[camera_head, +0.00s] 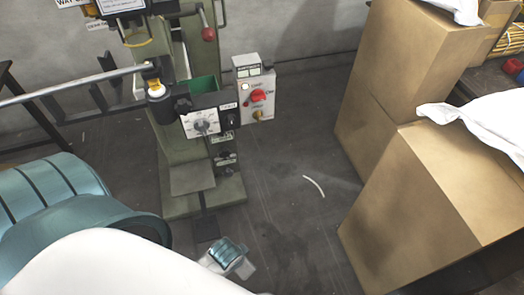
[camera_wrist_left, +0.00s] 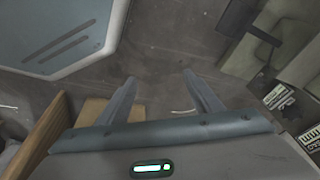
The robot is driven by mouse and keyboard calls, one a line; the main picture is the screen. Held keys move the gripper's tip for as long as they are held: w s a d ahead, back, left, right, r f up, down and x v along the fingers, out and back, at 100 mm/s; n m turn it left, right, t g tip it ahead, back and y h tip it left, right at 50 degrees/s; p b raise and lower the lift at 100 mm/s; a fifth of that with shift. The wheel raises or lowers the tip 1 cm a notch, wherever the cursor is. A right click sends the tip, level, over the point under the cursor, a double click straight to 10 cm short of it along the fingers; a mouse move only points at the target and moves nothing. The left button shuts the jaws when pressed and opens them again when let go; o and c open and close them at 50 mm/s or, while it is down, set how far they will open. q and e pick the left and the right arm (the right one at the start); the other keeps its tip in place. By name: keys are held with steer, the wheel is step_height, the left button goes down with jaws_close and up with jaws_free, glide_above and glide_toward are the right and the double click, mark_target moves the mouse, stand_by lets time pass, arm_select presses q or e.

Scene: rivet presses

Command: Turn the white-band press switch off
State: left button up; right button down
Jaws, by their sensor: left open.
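A green press (camera_head: 175,150) stands at the centre left in the head view. A white dial panel (camera_head: 202,123) sits at the press front. I cannot make out a white band clearly, nor the switch's setting. My left gripper (camera_wrist_left: 158,77) is open in the left wrist view, with nothing between its fingers. The press's green base (camera_wrist_left: 291,52) shows to its right, apart from the fingers. My right gripper is not in view.
Tall cardboard boxes (camera_head: 430,190) with white bags (camera_head: 485,118) on top stand at the right. A grey bar (camera_head: 80,88) crosses at the left, by the press. The dark floor (camera_head: 290,185) between press and boxes is mostly clear, with a small white curved strip (camera_head: 314,185).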

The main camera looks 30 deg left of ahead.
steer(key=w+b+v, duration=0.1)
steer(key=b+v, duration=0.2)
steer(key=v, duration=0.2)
arm_select(q)
steer(key=w+a+r+m+t+y+b, duration=0.1)
steer(key=w+a+r+m+t+y, duration=0.15)
steer(key=w+r+m, duration=0.35)
steer(key=w+a+r+m+t+y, duration=0.1)
steer(key=w+a+r+m+y, duration=0.25)
steer(key=w+r, duration=0.35)
steer(key=w+a+r+m+t+y+b, duration=0.1)
steer(key=w+a+r+m+t+y, duration=0.2)
steer(key=w+r+m, duration=0.4)
steer(key=w+d+r+m+t+y, duration=0.2)
steer(key=w+d+r+m+y, duration=0.1)
steer(key=w+r+m, duration=0.4)
steer(key=shift+w+r+y, duration=0.45)
steer(key=shift+w+y, duration=0.25)
steer(key=shift+w, duration=0.4)
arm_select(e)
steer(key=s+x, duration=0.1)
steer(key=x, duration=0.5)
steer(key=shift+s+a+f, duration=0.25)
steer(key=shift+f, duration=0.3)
arm_select(q)
steer(key=shift+a, duration=0.1)
